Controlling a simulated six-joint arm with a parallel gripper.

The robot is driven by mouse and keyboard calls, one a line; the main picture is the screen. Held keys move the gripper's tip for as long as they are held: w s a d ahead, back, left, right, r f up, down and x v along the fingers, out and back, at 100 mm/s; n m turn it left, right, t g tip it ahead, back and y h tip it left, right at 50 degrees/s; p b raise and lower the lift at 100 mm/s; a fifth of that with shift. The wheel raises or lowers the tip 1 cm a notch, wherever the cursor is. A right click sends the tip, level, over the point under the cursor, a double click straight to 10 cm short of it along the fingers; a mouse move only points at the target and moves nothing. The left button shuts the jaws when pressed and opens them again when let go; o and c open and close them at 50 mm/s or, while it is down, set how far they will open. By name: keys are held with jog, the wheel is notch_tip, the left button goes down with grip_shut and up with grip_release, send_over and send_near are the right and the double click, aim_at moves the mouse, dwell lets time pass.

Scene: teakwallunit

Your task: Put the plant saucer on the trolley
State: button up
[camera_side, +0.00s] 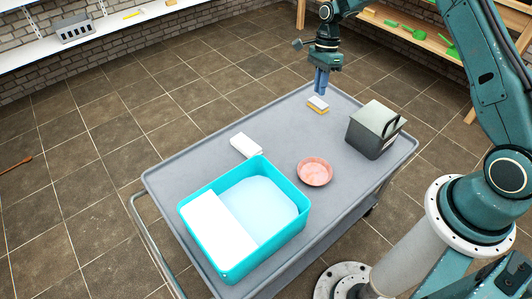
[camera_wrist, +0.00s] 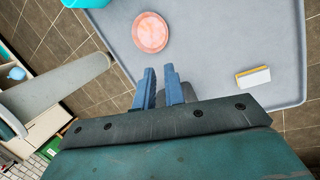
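The plant saucer (camera_side: 315,171) is a round, shallow, pinkish-terracotta dish. It rests upright on the grey top of the trolley (camera_side: 188,163), between the turquoise tub and the dark box. In the wrist view the saucer (camera_wrist: 151,32) shows whole, beyond my fingertips, with the trolley top (camera_wrist: 215,35) around it. My gripper (camera_side: 320,90) hangs above the trolley's far end, near the sponge and apart from the saucer. In the wrist view my gripper (camera_wrist: 160,69) has its two blue fingers a small gap apart, with nothing between them.
On the trolley stand a turquoise tub (camera_side: 274,247), a white block (camera_side: 245,145), a yellow-and-white sponge (camera_side: 318,104) and a dark grey box (camera_side: 372,139) with a handle. Bare trolley top lies between them. Wall shelves (camera_side: 155,14) run along the back.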

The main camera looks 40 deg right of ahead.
jog(key=s+a+r+n+t+h, duration=0.1)
jog(key=s+a+r+n, duration=0.2)
jog(key=r, duration=0.4)
jog(key=s+a+r+n+t, duration=0.1)
jog(key=s+r+n, duration=0.35)
jog(key=r, duration=0.35)
jog(key=s+a+r+n+t+h, duration=0.1)
jog(key=s+a+r+n+t, duration=0.2)
jog(key=r, duration=0.4)
jog(key=s+a+r+n+t, duration=0.1)
jog(key=s+n, duration=0.4)
jog(key=s, duration=0.5)
jog(key=s+a+r+n+t, duration=0.1)
jog(key=s+r+n, duration=0.2)
jog(key=s+n, duration=0.3)
jog(key=s, duration=0.4)
jog(key=shift+s+a+t, duration=0.25)
jog(key=shift+s+t, duration=0.05)
jog(key=shift+s, duration=0.05)
